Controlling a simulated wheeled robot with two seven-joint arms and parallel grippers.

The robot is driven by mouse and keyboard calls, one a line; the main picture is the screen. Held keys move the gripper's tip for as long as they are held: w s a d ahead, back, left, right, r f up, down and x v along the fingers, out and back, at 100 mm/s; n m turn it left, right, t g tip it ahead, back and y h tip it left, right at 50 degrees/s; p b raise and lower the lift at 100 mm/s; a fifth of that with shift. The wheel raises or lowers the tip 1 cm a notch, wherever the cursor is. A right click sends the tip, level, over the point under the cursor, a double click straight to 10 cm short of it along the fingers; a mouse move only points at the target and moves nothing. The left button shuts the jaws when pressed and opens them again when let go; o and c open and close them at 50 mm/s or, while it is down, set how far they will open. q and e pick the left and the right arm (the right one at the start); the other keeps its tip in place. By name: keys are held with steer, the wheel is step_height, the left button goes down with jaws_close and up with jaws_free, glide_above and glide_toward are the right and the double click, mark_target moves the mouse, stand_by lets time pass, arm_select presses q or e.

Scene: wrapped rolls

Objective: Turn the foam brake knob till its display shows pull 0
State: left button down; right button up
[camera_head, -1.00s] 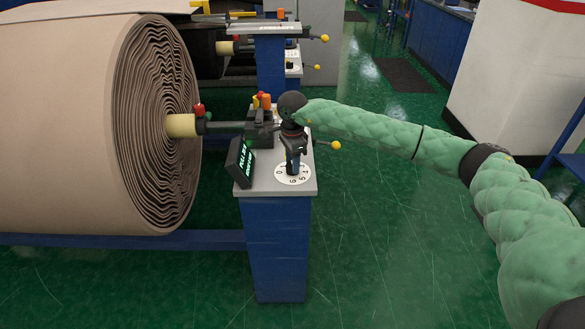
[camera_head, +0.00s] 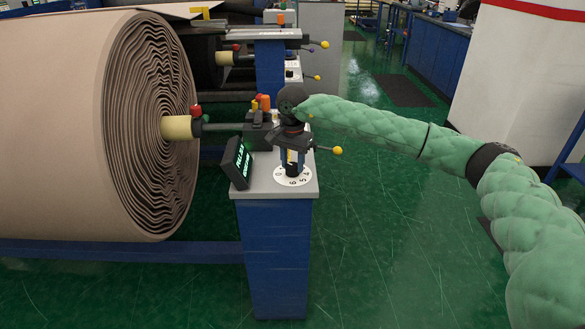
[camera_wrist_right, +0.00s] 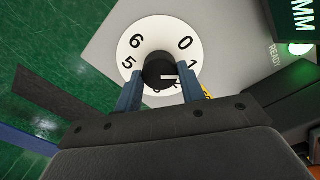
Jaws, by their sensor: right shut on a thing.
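The foam brake knob (camera_wrist_right: 156,71) is a small black knob with a white pointer line, in the middle of a white numbered dial (camera_wrist_right: 134,32). The line points right in the wrist view, near the 1. My right gripper (camera_wrist_right: 158,76) points down over the dial, its two blue-grey fingers shut on the knob's sides. In the head view the right gripper (camera_head: 292,162) stands above the dial (camera_head: 283,181), on a grey-topped post. The black display (camera_head: 238,162) at the knob's left has green text; its number is too small to read surely. My left gripper is out of view.
A big foam roll (camera_head: 80,120) fills the left, its shaft end close to the post (camera_head: 276,250). Red, orange and yellow-tipped levers stand behind the knob; a yellow ball handle (camera_head: 338,150) sticks out right. Green floor is free at right.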

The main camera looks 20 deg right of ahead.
steer(key=shift+n, duration=0.3)
steer(key=n+b, duration=0.3)
steer(key=shift+f, duration=0.1)
arm_select(q)
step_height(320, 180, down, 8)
steer(key=b, duration=0.2)
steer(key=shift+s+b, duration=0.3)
steer(key=shift+b, duration=0.05)
arm_select(e)
steer(key=shift+n, duration=2.2)
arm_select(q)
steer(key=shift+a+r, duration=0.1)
arm_select(e)
steer(key=shift+r, duration=0.2)
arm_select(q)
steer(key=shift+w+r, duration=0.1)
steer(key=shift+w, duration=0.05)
arm_select(e)
steer(key=o, duration=1)
steer(key=shift+r, duration=0.1)
